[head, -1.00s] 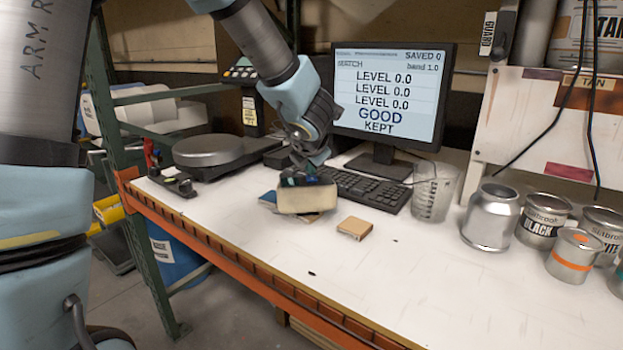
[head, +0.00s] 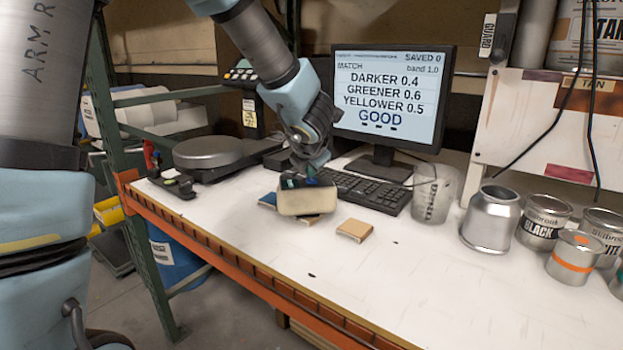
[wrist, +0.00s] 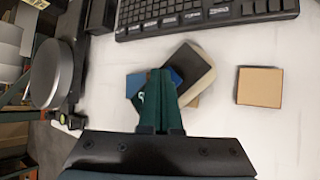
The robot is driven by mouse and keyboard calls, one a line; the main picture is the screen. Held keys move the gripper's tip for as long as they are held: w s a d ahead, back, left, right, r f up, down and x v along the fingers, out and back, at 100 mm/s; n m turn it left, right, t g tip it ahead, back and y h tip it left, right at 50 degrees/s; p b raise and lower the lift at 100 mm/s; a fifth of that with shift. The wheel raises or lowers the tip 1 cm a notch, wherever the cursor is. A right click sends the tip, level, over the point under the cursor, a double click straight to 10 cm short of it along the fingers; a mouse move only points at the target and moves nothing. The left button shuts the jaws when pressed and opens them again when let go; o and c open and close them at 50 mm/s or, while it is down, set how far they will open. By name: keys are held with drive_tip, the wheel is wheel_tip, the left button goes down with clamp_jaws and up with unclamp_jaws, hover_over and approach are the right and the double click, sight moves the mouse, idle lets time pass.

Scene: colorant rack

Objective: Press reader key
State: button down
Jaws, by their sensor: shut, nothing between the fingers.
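The reader, a cream block-like device (head: 308,202), lies tilted on top of a few flat cards in front of the keyboard. In the wrist view the reader (wrist: 198,66) shows a dark face with a pale rim. My gripper (head: 302,178) is right behind and above it in the head view. In the wrist view my green fingers (wrist: 160,76) are shut and empty, covering part of the reader and a blue card (wrist: 136,85). The key is hidden, and I cannot tell if the fingertips touch it. The monitor (head: 388,95) reads DARKER 0.4, GREENER 0.6, YELLOWER 0.5, GOOD, SAVED 0.
A keyboard (head: 362,192) lies behind the reader. A tan square tile (head: 355,230) lies to its right. A scale (head: 208,150) stands at left; a clear cup (head: 432,195) and several cans stand at right. The bench front is clear.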

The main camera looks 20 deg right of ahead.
sight(310, 181)
drive_tip(key=shift+r+p, duration=0.35)
drive_tip(key=shift+r, duration=0.2)
wheel_tip(310, 181, up, 5)
drive_tip(key=p, duration=0.5)
drive_tip(key=shift+r, duration=0.1)
idle(0.5)
